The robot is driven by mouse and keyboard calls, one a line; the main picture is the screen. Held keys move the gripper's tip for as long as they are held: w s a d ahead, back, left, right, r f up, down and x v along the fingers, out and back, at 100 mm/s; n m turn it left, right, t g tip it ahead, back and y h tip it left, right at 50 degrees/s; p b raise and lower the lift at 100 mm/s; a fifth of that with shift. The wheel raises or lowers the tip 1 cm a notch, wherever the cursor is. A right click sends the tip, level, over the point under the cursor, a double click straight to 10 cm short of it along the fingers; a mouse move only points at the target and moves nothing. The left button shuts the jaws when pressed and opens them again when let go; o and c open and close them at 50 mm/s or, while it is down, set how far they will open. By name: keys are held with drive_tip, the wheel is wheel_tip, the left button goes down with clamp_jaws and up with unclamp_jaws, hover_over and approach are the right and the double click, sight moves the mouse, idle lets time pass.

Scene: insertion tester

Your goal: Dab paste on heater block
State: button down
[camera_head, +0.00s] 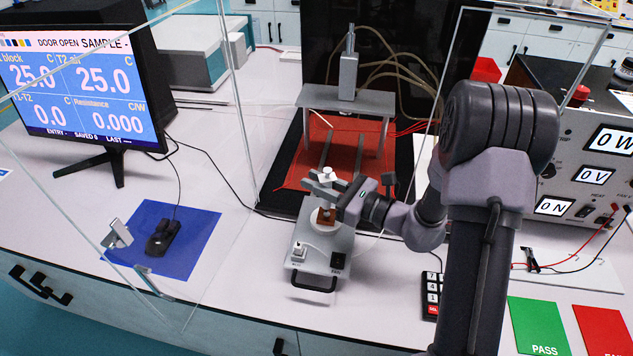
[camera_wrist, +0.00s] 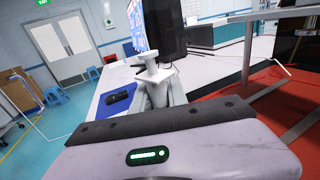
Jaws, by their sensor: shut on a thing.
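My gripper (camera_head: 324,187) is shut on a small white thing (camera_head: 327,173) that looks like a syringe. Its white top stands above my fingers. In the wrist view its flanged white top (camera_wrist: 156,73) rises between the fingers. Just below my gripper in the head view is a copper-coloured block (camera_head: 325,215), which may be the heater block. It sits on a pale round seat on a small grey unit (camera_head: 341,243). My gripper hides the lower end of the white thing, so I cannot tell whether it touches the block.
Behind stands a grey press frame (camera_head: 347,97) over a red mat (camera_head: 366,160). Clear panels with a handle (camera_head: 116,234) are at the left. A mouse (camera_head: 163,238) lies on a blue pad (camera_head: 203,232). A keypad (camera_head: 431,296) lies right of the unit.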

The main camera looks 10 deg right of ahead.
wheel_tip(320, 180, up, 6)
drive_tip(key=p, duration=0.4)
idle(0.3)
idle(0.5)
